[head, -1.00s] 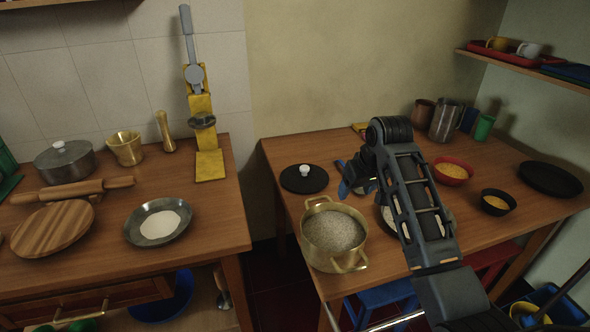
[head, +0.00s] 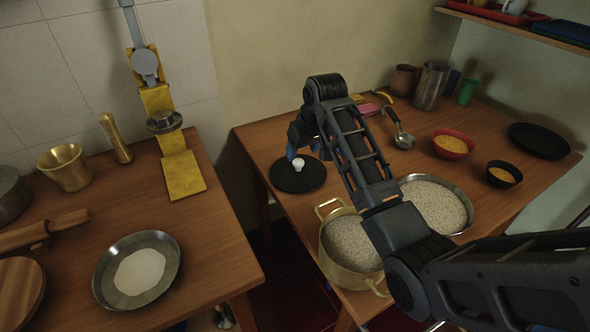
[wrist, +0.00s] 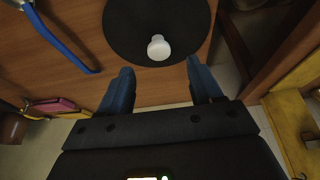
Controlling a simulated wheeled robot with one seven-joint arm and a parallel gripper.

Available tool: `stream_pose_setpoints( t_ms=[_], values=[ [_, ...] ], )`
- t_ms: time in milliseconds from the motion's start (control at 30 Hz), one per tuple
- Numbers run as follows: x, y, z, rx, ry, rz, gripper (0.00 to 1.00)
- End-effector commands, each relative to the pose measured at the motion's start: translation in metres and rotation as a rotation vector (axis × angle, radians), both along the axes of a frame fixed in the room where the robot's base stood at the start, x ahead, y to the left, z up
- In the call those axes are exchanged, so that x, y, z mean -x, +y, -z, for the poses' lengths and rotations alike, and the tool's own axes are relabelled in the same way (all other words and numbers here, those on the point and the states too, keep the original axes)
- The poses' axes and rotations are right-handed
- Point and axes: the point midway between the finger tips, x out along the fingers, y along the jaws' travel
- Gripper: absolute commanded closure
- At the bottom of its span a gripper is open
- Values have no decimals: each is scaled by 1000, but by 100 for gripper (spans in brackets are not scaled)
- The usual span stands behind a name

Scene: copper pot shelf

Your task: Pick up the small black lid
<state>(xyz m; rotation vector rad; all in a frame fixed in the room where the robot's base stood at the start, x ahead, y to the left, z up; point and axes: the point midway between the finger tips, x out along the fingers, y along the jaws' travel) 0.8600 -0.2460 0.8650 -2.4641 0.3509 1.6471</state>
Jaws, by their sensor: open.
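The small black lid (head: 292,178) is a flat round disc with a white knob (head: 298,164) on top. It lies on the right-hand wooden table near its left edge. In the wrist view the lid (wrist: 129,35) is at the top centre, with its white knob (wrist: 158,47) just beyond the fingertips. My gripper (wrist: 159,66) is open and empty, its two blue fingers spread to either side of the knob's line. In the head view my gripper (head: 301,150) is close to the lid's far side, partly hidden by the arm.
A brass pot (head: 338,255) of grain stands in front of the lid, beside a metal pan (head: 462,228) of grain. A ladle (head: 403,138), red bowl (head: 452,156) and black bowl (head: 492,184) are to the right. A gap separates the left table (head: 215,240).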

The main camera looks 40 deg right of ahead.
Motion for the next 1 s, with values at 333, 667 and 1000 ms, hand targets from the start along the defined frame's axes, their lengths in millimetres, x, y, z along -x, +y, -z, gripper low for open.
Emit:
stream_pose_setpoints(
  t_ms=[333, 667, 1000],
  values=[
    [-16, -6, 40, -1, 3, 0, 35],
    [-21, -7, 52, 0, -1, 0, 35],
    [-21, -7, 52, 0, 0, 0, 62]
  ],
)
